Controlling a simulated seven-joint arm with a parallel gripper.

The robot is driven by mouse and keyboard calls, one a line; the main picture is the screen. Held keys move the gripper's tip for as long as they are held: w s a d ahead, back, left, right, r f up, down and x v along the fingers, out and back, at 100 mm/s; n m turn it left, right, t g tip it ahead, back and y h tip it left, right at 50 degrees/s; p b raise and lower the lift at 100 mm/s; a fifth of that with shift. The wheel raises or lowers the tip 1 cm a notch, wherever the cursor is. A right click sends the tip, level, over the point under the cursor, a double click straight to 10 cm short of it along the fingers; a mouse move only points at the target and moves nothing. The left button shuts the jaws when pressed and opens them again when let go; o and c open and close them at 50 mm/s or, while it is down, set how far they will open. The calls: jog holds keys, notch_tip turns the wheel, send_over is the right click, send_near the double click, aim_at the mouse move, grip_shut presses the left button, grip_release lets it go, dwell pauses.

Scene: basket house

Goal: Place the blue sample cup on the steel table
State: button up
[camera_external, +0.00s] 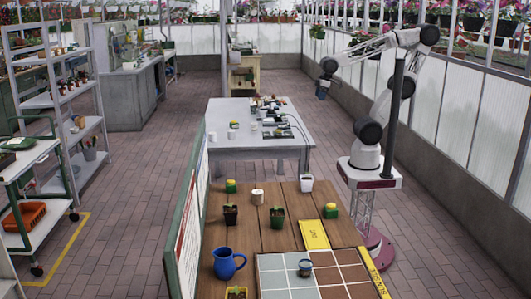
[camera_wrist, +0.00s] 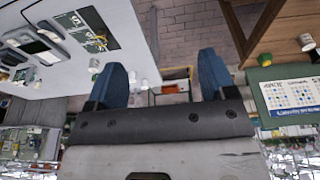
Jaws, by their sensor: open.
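A small blue-grey cup (camera_external: 305,267), the one that matches the blue sample cup, stands upright on the tiled panel of the wooden table at the front. The steel table (camera_external: 225,113) is the pale grey table behind the wooden one; its pale top also shows at the left of the wrist view (camera_wrist: 60,95). My gripper (camera_external: 322,94) is raised to the right of the steel table, far from the cup. In the wrist view its two blue fingers (camera_wrist: 163,72) are wide apart with nothing between them. I cannot make out the blue cup in the wrist view.
The wooden table (camera_external: 238,200) also holds a blue jug (camera_external: 228,263), potted seedlings, pale cups and a yellow card (camera_external: 314,235). A tall board (camera_external: 190,225) stands along its left side.

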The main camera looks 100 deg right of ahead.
jog(key=w+a+r+n, duration=0.1)
jog(key=w+a+r, duration=0.3)
jog(key=w+a, duration=0.65)
jog(key=w+a+r+n, duration=0.1)
jog(key=w+a+r, duration=0.45)
jog(key=w, duration=0.85)
jog(key=w+a+f+n, duration=0.1)
jog(key=w+a, duration=0.4)
jog(key=a, duration=0.5)
jog(key=w+a+f+n+y, duration=0.15)
jog(key=w+a, duration=0.35)
jog(key=a, duration=0.6)
jog(key=w+a+f, duration=0.2)
jog(key=w+a, duration=0.4)
jog(key=a, duration=0.4)
jog(key=w+a+f+n, duration=0.1)
jog(key=a+f, duration=0.1)
jog(key=a, duration=0.6)
jog(key=w+a+f, duration=0.1)
jog(key=a+f, duration=0.2)
jog(key=a, duration=0.5)
jog(key=n+y, duration=0.2)
jog(key=n, duration=0.2)
send_near(305, 269)
notch_tip(305, 269, down, 3)
jog(key=d, duration=0.1)
jog(key=shift+a+m+t, duration=0.15)
jog(key=shift+m+t, duration=0.1)
jog(key=shift+t, duration=0.05)
